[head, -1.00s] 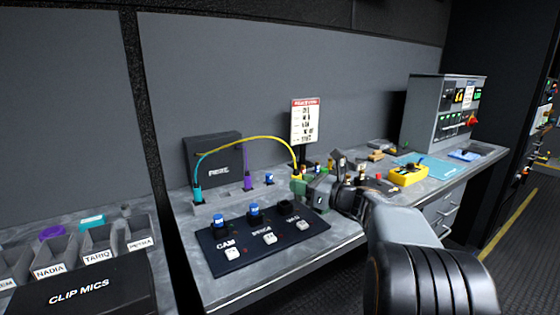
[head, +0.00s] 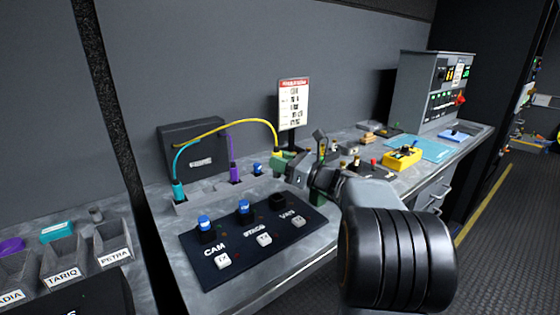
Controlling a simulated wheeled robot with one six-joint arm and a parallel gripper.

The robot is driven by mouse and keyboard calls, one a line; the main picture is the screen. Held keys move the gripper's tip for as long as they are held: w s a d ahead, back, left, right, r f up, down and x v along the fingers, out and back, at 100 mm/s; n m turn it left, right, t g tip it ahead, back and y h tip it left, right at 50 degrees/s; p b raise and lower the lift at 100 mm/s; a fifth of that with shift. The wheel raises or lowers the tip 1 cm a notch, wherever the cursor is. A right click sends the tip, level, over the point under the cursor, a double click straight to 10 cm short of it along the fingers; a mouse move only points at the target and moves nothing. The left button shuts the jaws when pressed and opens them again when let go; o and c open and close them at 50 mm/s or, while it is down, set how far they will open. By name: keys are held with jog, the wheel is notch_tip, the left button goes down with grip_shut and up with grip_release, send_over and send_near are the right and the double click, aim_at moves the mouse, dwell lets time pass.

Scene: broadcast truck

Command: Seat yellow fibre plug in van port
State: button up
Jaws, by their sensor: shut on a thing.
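The yellow fibre plug (head: 277,154) is in my gripper (head: 284,163), whose greenish fingers are shut on it at the back of the desk. The dark sloped panel (head: 225,262) has three positions, labelled CAM, one that seems to read STAGE, and VAN. The van port (head: 278,201) is black and uncapped, below and in front of my gripper. The plug's lower end is hidden by my fingers, so I cannot tell whether it touches the grey rack (head: 205,195).
Blue caps (head: 205,223) cover the other two ports. A purple plug (head: 234,173) and a loose blue cap (head: 257,169) stand in the rack. A sign (head: 293,103) rises behind my gripper. A yellow box (head: 402,158) and a grey equipment cabinet (head: 432,92) are at right.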

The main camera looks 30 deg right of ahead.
aim_at(277, 177)
jog(key=shift+r, duration=0.2)
jog(key=shift+f+b, duration=1.75)
jog(key=shift+f, duration=1.2)
jog(key=shift+p, duration=0.45)
jog(key=shift+f+b, duration=1.2)
jog(key=shift+f, duration=0.8)
jog(key=o, duration=1.1)
jog(key=shift+s, duration=0.1)
